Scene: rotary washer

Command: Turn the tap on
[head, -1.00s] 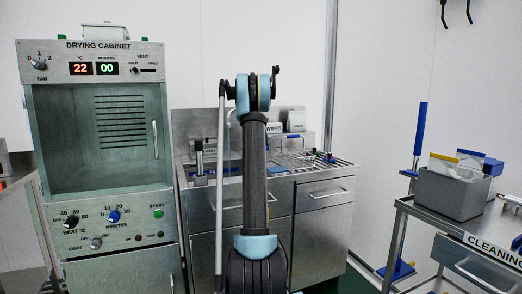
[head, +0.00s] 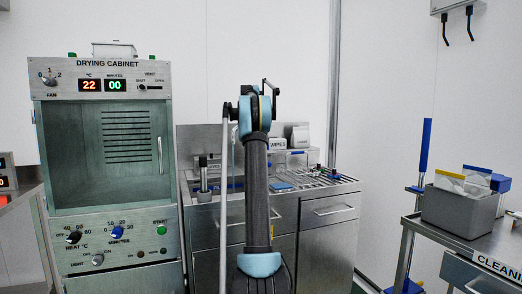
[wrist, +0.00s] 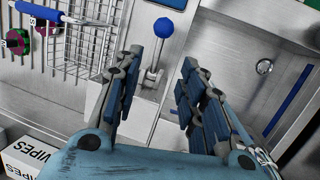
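A lever with a blue ball (wrist: 163,27) on a metal stem stands on a steel plate in the wrist view; it looks like the tap's control. My gripper (wrist: 161,60) is open and empty. Its two fingers point toward the lever, with the ball beyond the fingertips and the stem showing in the gap, nearer the left finger. I cannot tell whether either finger touches the stem. A steel basin (wrist: 235,45) with a round drain lies to the right. No running water shows. In the head view my arm hides the gripper and the lever.
A wire rack (wrist: 85,45) with coloured knobs is left of the lever, and a wipes box (wrist: 30,160) is at lower left. In the head view a drying cabinet (head: 107,63) stands left of the sink counter (head: 330,185). A cart with a grey bin (head: 458,212) stands right.

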